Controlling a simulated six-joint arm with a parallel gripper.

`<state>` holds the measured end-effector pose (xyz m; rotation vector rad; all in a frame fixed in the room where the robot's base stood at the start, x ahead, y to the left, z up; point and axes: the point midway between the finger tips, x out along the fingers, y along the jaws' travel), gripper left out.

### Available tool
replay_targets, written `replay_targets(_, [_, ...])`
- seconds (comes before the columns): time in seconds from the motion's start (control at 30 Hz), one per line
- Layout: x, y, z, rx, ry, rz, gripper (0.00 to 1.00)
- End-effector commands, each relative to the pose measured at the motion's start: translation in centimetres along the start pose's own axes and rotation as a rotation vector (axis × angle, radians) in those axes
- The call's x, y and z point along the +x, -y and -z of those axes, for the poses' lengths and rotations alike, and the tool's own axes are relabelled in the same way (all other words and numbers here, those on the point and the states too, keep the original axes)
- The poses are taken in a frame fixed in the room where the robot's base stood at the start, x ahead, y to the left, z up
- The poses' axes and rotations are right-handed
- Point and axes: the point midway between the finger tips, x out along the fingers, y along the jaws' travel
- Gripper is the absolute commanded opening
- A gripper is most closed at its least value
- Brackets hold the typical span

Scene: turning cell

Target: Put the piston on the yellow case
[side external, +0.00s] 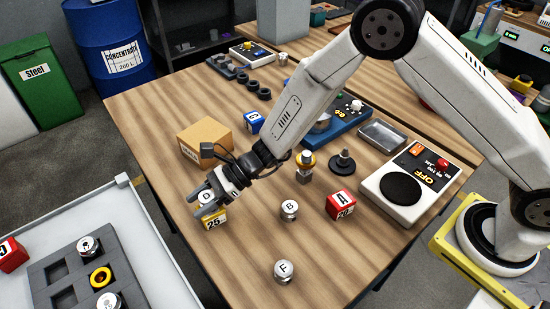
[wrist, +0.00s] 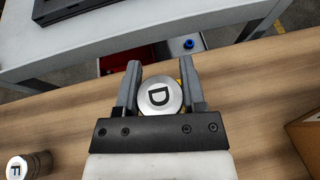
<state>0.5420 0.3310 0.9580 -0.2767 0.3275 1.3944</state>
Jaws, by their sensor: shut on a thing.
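A silver piston marked D (side external: 207,196) is between the fingers of my gripper (side external: 200,204), which is shut on it. The yellow case (side external: 213,219), marked 25, is directly under the piston near the table's left edge. The piston looks upright; whether it rests on the case or is just above it, I cannot tell. In the wrist view the piston's round top (wrist: 160,97) sits between both fingers (wrist: 160,72), with slivers of yellow behind it. The case is mostly hidden there.
A red case (side external: 341,205) is to the right. A cardboard box (side external: 205,139) is close behind my gripper. A grey tray (side external: 60,264) is at lower left. The front of the table is mostly clear.

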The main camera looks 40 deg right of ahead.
Motion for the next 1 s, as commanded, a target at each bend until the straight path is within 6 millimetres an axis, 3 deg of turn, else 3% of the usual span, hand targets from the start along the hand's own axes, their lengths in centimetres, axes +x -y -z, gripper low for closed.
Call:
replay_targets(0.23, [0.1,0.0,0.2,0.0,0.0,0.0,0.0])
replay_targets(0.27, [0.1,0.0,0.3,0.0,0.0,0.0,0.55])
replay_targets(0.37, [0.1,0.0,0.2,0.0,0.0,0.0,0.87])
replay_targets(0.83, [0.0,0.0,-0.1,-0.001,0.0,0.001,0.87])
replay_targets(1.0, [-1.4,0.1,-0.1,0.001,0.0,0.003,0.87])
